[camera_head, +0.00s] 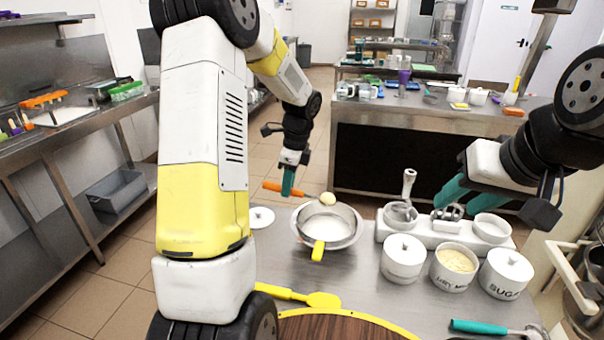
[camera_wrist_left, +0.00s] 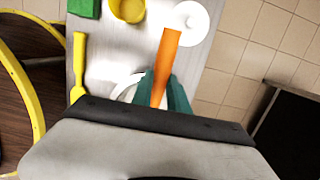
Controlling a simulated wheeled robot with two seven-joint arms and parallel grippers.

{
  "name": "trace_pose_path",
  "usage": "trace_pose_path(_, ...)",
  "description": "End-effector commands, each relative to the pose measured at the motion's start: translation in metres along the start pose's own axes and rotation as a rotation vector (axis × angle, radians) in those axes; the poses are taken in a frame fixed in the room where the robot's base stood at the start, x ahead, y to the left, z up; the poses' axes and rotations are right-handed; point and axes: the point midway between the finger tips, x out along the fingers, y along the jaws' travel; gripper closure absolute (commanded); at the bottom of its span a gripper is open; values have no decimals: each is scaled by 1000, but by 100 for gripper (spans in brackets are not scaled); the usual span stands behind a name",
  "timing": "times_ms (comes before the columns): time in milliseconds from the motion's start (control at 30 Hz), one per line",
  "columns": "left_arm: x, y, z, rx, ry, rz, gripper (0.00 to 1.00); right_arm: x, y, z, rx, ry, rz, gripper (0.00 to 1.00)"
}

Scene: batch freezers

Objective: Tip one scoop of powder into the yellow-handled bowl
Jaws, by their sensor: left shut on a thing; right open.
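My left gripper (camera_head: 288,184) is shut on the orange handle (camera_head: 272,186) of a scoop. A rounded cream-coloured mass (camera_head: 328,199), apparently the scoop's powder-filled head, shows at the bowl's far rim; I cannot tell how high above it. The metal bowl (camera_head: 353,239) stands on the steel table with its yellow handle (camera_head: 318,250) towards me and a whitish inside. In the left wrist view the orange handle (camera_wrist_left: 166,62) lies between teal fingers (camera_wrist_left: 170,95); the scoop head is hidden. An open jar of cream powder (camera_head: 455,262) stands right. My right gripper (camera_head: 452,192) is open.
A white tray (camera_head: 430,238) with cups and metal tools stands beneath my right gripper. A yellow spatula (camera_head: 300,296) and a teal-handled tool (camera_head: 490,328) lie in front. A white lid (camera_head: 261,217) lies left.

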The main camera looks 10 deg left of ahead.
Motion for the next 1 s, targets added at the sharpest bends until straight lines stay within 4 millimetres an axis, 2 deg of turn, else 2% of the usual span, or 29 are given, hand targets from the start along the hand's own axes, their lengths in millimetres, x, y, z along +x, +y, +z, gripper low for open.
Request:
trace_pose_path(33,-9,-2,-8,13,-44,-11,100,0,0,0,0,0,0,59)
trace_pose_path(400,-44,-2,-19,5,-361,-12,100,0,0,0,0,0,0,59)
trace_pose_path(1000,-83,-1,-62,-3,-872,-11,100,0,0,0,0,0,0,59)
